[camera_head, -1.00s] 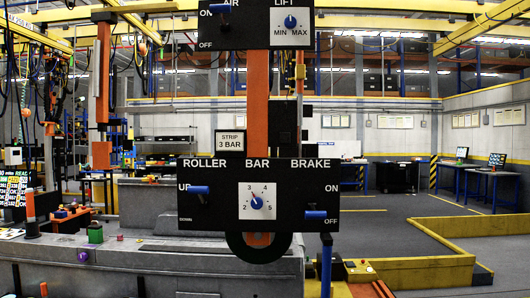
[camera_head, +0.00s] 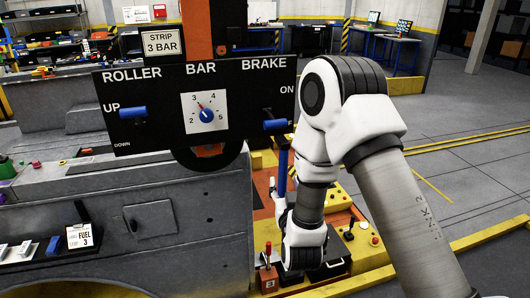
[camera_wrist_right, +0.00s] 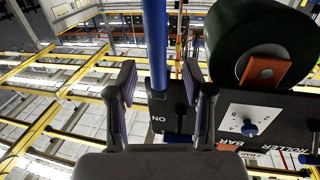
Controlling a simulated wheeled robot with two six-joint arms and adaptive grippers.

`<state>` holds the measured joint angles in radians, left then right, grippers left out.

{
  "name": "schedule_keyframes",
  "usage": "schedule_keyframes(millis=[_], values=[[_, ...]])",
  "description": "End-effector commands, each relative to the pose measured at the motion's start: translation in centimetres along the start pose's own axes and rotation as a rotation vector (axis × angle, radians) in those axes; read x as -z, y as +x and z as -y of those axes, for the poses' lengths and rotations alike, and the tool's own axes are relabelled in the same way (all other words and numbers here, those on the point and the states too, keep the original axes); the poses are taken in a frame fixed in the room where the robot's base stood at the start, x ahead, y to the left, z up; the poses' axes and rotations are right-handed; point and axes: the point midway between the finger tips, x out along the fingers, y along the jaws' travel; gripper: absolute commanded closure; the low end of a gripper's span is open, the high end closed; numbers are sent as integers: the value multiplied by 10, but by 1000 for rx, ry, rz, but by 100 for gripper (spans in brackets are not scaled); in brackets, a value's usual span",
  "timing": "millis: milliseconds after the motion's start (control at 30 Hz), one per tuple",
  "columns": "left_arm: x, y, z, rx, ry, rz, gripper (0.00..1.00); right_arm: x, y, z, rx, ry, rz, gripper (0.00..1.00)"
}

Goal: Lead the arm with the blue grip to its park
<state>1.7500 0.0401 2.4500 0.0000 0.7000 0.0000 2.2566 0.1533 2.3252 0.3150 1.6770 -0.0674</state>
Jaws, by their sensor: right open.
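The blue grip (camera_head: 283,168) is an upright blue bar under the right end of a black control panel (camera_head: 140,112). The panel sits on an orange upright arm (camera_head: 183,28) with a dark roller (camera_head: 209,157) below it. My right gripper (camera_head: 281,194) is low by the blue grip, mostly hidden by my own wrist. In the right wrist view, its two fingers (camera_wrist_right: 160,88) are apart and empty. The blue grip (camera_wrist_right: 155,45) appears in line with the gap between them; I cannot tell whether it is inside it. My left gripper is not in view.
A grey machine bed (camera_head: 130,225) fills the left, with a fuel card (camera_head: 82,236) and small levers. A yellow base (camera_head: 345,270) with a red-handled lever (camera_head: 268,256) and knobs lies below the grip. Open grey floor (camera_head: 465,150) with yellow lines is at right.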

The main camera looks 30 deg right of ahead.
Motion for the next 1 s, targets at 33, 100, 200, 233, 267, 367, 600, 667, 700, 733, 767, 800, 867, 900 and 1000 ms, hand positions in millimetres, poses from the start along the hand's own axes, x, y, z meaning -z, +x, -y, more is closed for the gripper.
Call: schedule_keyframes(millis=[33,100,200,233,267,367,600,667,700,733,767,800,867,900,1000], values=[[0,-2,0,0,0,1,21,0,5,0,-1,1,1,48],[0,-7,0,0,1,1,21,0,16,0,-2,2,2,48],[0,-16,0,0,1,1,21,0,36,0,-1,1,2,48],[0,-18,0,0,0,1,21,0,42,0,-1,1,2,48],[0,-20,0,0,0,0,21,0,48,0,-1,1,1,48],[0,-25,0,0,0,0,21,-1,64,0,0,-1,2,48],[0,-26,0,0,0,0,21,-5,74,0,2,-2,5,48],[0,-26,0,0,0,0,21,-5,74,0,2,-2,5,48],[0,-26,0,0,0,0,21,-5,74,0,2,-2,5,48],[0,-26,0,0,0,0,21,-5,74,0,2,-2,5,59],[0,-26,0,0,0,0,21,-5,74,0,2,-2,5,70],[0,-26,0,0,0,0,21,-5,74,0,2,-2,5,84],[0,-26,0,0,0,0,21,-5,74,0,2,-2,5,100],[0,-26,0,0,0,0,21,-5,74,0,2,-2,5,100],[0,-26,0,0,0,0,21,-5,74,1,3,-2,5,100]])
